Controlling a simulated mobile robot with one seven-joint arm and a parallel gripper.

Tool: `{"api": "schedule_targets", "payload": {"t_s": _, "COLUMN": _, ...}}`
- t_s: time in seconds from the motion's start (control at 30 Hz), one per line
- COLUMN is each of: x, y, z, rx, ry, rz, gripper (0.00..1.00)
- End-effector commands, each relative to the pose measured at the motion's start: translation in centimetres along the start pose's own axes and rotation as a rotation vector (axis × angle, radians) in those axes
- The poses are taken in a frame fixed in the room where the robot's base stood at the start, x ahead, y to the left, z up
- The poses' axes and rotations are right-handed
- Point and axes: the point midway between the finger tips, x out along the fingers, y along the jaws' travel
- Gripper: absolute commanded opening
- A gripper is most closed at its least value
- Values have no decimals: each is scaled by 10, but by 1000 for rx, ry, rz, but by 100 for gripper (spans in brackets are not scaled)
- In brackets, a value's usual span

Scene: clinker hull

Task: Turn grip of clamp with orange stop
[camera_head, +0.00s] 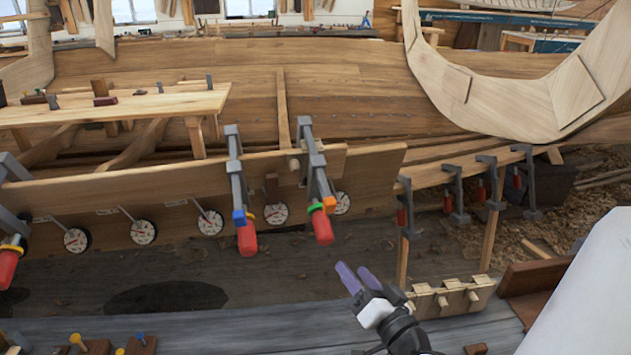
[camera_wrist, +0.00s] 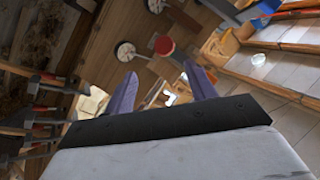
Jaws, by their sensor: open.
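Several grey clamps with red grips sit along the plank edge in the head view. The right one of the middle pair has an orange stop (camera_head: 329,204), a green piece beside it and a red grip (camera_head: 322,228) hanging down. The left one of that pair has a blue stop (camera_head: 239,217) and a red grip (camera_head: 247,240). My gripper (camera_head: 351,267) is open and empty, with purple fingers, below and right of the orange-stop clamp's grip, apart from it. In the wrist view, a red grip end (camera_wrist: 165,46) shows beyond my gripper (camera_wrist: 160,70), between the fingertips; its stop is not clear there.
Round dial gauges (camera_head: 210,222) line the plank between the clamps. Grey clamps (camera_head: 457,190) with smaller red grips hang at the right. A wooden block rack (camera_head: 450,299) stands just right of my gripper. The floor below the grips looks clear.

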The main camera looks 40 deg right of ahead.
Motion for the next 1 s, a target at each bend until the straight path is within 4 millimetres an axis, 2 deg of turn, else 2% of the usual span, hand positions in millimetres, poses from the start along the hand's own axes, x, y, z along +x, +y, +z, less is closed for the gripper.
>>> {"api": "schedule_targets", "payload": {"t_s": 0.2, "x": 13, "y": -22, "z": 16, "rx": -523, "ry": -7, "rz": 220, "gripper": 56}}
{"api": "schedule_targets", "payload": {"t_s": 0.3, "x": 13, "y": -35, "z": 17, "rx": -744, "ry": -8, "rz": 294, "gripper": 56}}
{"api": "schedule_targets", "payload": {"t_s": 0.4, "x": 12, "y": -45, "z": 16, "rx": -893, "ry": -6, "rz": 342, "gripper": 56}}
{"api": "schedule_targets", "payload": {"t_s": 0.53, "x": 13, "y": -49, "z": 14, "rx": -970, "ry": -4, "rz": 366, "gripper": 56}}
{"api": "schedule_targets", "payload": {"t_s": 0.67, "x": 24, "y": -45, "z": 13, "rx": -973, "ry": -2, "rz": 367, "gripper": 56}}
{"api": "schedule_targets", "payload": {"t_s": 0.77, "x": 38, "y": -41, "z": 10, "rx": -973, "ry": -1, "rz": 365, "gripper": 56}}
{"api": "schedule_targets", "payload": {"t_s": 1.0, "x": 88, "y": -27, "z": -1, "rx": -969, "ry": -5, "rz": 366, "gripper": 56}}
